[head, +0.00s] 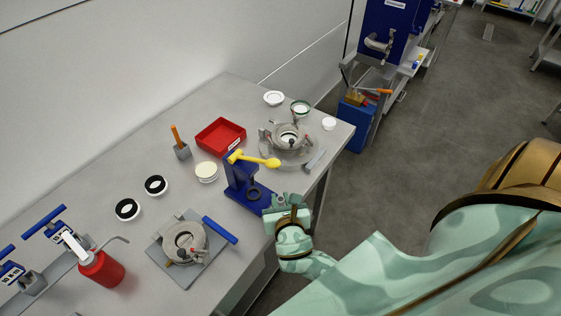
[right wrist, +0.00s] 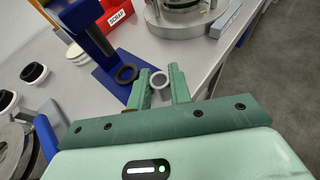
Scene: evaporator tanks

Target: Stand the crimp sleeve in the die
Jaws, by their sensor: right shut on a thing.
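The blue press (head: 236,183) with a yellow lever (head: 254,159) stands near the table's front edge. The die, a dark ring (head: 253,193), sits on its blue base; the ring also shows in the right wrist view (right wrist: 126,73). My right gripper (head: 281,199) is just right of the press base, by the table edge. In the right wrist view its fingers (right wrist: 161,84) are around the crimp sleeve, a small grey open tube (right wrist: 170,98). The sleeve is apart from the die, to its right. My left gripper is not in view.
Round metal fittings stand at left (head: 184,242) and right (head: 288,138). A red bottle (head: 101,268) is at front left.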

